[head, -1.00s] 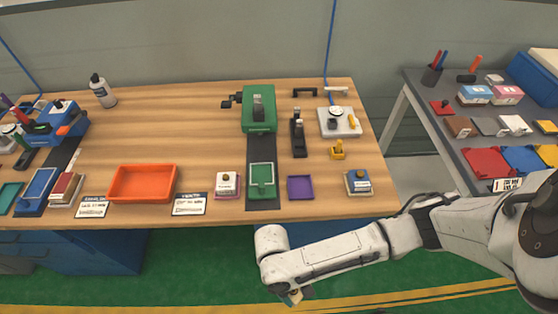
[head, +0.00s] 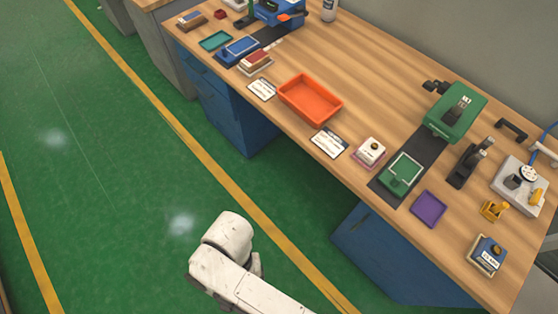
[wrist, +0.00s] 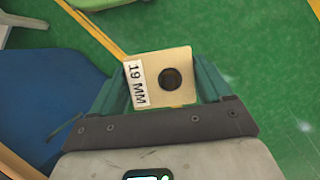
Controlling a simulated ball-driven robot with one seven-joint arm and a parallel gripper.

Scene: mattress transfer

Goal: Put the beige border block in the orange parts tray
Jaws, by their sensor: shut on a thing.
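In the wrist view my gripper (wrist: 161,84) is shut on the beige border block (wrist: 178,59), with a finger on either side. The block has a white "19 MM" label and a round dark spot on its face. In the head view the gripper and block are hidden, and only part of my white arm shows low in the picture. The orange parts tray (head: 285,92) lies near the front edge of the wooden workbench, and it looks empty.
The workbench (head: 392,137) holds a white card (head: 329,142) beside the tray, a white-topped block (head: 370,152), a green tray (head: 400,175), a purple tray (head: 429,208) and a green machine (head: 457,112). Open green floor (head: 110,180) lies left of the bench.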

